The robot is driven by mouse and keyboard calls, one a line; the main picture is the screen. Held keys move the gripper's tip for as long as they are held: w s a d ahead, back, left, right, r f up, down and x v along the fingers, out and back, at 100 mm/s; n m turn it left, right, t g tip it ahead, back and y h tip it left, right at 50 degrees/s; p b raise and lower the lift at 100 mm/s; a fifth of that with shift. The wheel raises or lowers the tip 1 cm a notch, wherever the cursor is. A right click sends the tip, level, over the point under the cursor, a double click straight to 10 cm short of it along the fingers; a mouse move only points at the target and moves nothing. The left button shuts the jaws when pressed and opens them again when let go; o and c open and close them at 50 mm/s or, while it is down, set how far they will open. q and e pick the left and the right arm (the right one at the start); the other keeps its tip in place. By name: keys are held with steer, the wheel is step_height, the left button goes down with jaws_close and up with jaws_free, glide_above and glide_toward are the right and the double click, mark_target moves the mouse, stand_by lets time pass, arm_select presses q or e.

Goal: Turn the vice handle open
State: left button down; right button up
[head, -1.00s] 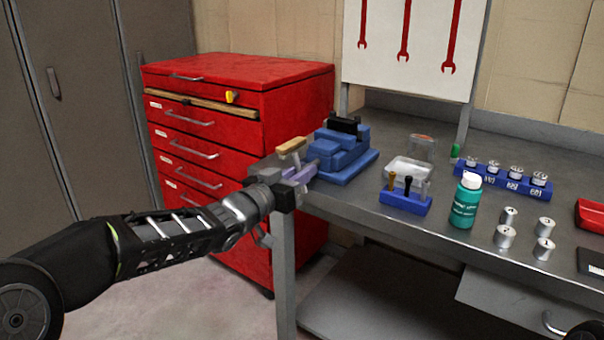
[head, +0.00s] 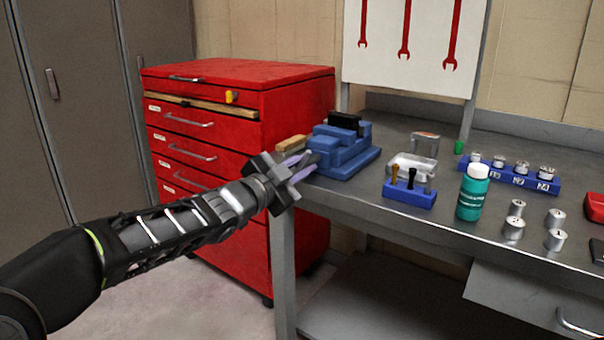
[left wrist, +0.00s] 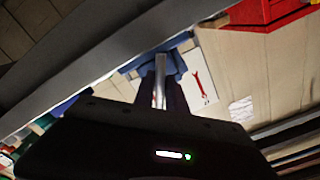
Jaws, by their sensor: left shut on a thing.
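The blue vice (head: 345,158) stands on the left end of the grey workbench. My left gripper (head: 300,164) is at the vice's front left side, its lilac fingers tilted and pointing at the vice. In the left wrist view a shiny metal bar (left wrist: 160,82), which looks like the vice handle, lies between my dark fingers, with part of the blue vice (left wrist: 150,62) behind it. My left gripper is shut on this bar. The bar is mostly hidden by the fingers in the head view. My right gripper is not in view.
A red drawer cabinet (head: 220,85) stands left of the workbench (head: 365,200). A tan block (head: 290,143) shows just behind my gripper.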

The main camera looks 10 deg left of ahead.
arm_select(q)
steer(key=m+b, duration=0.3)
steer(key=m, duration=0.3)
steer(key=shift+f+m, duration=0.15)
steer(key=shift+m, duration=0.15)
steer(key=m+b, duration=0.2)
steer(key=m, duration=0.3)
steer(key=shift+m, duration=0.3)
steer(key=c, duration=1.4)
jaws_free()
steer(key=shift+o, duration=0.2)
steer(key=v, duration=0.3)
steer(key=p+v, duration=0.1)
steer(key=v, duration=0.2)
steer(key=shift+s+a+r, duration=0.1)
steer(key=shift+s+r, duration=0.15)
steer(key=shift+s, duration=0.05)
steer(key=shift+s+a+f, duration=0.15)
steer(key=shift+s, duration=0.4)
